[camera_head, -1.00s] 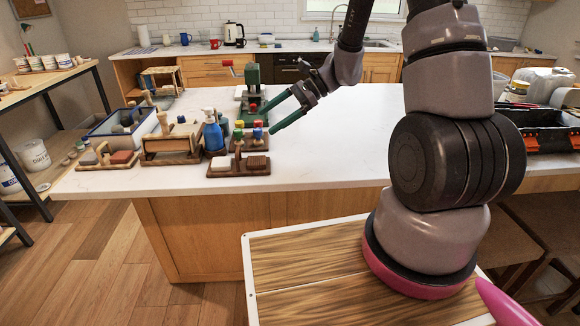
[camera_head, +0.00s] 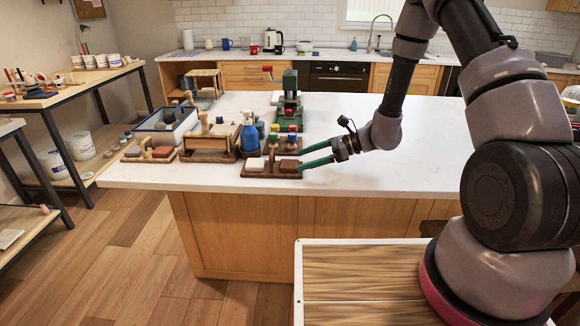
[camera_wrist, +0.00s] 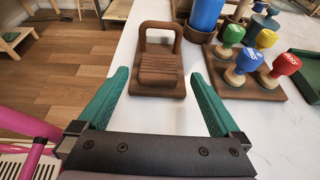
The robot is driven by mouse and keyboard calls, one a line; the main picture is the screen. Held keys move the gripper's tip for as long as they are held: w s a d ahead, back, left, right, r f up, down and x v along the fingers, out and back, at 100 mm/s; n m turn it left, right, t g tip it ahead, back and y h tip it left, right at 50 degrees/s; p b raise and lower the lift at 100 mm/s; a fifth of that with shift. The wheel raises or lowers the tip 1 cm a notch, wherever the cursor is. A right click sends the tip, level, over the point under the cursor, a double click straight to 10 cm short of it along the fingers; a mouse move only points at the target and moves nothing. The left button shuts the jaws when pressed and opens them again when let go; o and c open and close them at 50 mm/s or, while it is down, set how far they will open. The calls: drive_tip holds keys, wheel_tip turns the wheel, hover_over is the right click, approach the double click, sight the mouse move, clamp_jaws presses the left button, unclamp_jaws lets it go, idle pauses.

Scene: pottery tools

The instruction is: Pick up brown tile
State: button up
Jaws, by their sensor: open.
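The brown tile (camera_head: 288,165) lies on the right half of a small dark wooden holder (camera_head: 270,175) with an upright handle, near the counter's front edge. In the wrist view the ridged brown tile (camera_wrist: 160,70) shows on the near side of the handle (camera_wrist: 158,28). My gripper (camera_head: 302,157) is open and low over the counter, just right of the brown tile. In the wrist view its green fingers (camera_wrist: 160,82) spread either side of the tile and holder, with nothing between them gripped.
Colour-topped stamps (camera_wrist: 255,62) stand on a wooden base close to the right finger in the wrist view. A blue bottle (camera_head: 249,138) stands behind the holder. The counter's right side (camera_head: 430,150) is clear.

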sight(290, 163)
drive_tip(key=x, duration=0.3)
drive_tip(key=shift+a+f, duration=0.15)
drive_tip(key=shift+a, duration=0.1)
drive_tip(key=c, duration=1.4)
